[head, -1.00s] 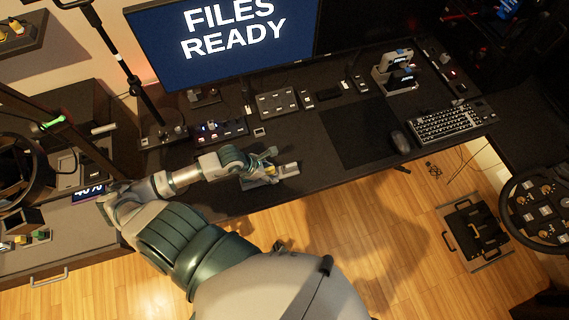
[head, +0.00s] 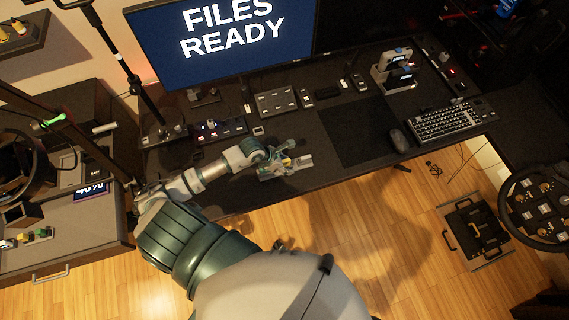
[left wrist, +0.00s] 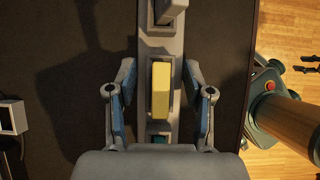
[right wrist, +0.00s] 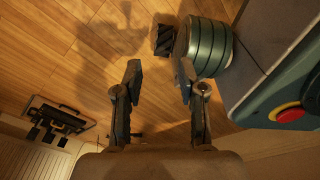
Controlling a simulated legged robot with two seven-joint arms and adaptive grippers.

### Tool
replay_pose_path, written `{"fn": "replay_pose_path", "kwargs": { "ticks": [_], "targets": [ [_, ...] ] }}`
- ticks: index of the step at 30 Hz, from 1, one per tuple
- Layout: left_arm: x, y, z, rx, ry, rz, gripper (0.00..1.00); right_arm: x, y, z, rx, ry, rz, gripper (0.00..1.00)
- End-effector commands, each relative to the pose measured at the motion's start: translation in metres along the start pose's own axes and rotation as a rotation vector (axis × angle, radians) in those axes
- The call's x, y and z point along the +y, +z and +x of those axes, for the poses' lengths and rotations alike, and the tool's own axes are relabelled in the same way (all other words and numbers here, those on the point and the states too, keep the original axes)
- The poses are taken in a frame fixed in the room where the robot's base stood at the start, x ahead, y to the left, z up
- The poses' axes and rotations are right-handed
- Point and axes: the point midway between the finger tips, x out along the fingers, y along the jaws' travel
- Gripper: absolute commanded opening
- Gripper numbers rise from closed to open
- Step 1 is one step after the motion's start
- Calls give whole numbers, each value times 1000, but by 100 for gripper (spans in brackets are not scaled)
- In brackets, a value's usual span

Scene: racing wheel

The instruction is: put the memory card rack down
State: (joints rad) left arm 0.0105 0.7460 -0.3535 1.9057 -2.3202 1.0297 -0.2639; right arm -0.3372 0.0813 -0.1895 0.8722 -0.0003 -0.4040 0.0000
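The memory card rack (head: 302,161) is a grey bar near the desk's front edge in the head view. In the left wrist view the rack (left wrist: 159,48) runs up the middle, with a yellow card (left wrist: 161,90) and a teal card in its slots. My left gripper (head: 281,160) is over the rack. Whether the rack touches the desk is hard to tell. My right gripper (right wrist: 159,78) is open and empty above the wooden floor.
The desk has a dark mat (head: 352,133), a mouse (head: 399,140), a keyboard (head: 452,120) and several small devices behind the rack, including a grey panel (head: 276,101). A card stand (head: 394,70) is at the back right. Bare desk lies around the rack.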

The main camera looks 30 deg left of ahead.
Motion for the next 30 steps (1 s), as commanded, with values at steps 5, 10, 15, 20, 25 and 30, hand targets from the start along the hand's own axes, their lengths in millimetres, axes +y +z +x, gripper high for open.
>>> {"fn": "replay_pose_path", "kwargs": {
  "ticks": [5, 10, 15, 20, 25, 30],
  "targets": [
    [3, -4, 0, 1, -2, -4, 77, 12, 3, 0, -4, 15, -6, 40],
    [5, -5, 0, -1, -3, -4, 77, 13, 3, 0, -5, 16, -6, 40],
    [4, -4, -7, 0, -1, -2, 77, 3, 1, 0, -1, 4, -1, 40],
    [3, -3, -36, 2, 2, 2, 77, -8, 1, -1, 5, -9, 4, 40],
    [2, -2, -75, 5, 2, 3, 77, -5, 12, 0, -10, -6, 2, 40],
    [3, -4, -105, 3, -1, -1, 77, 4, 18, 1, -12, 5, -4, 40]
  ]
}}
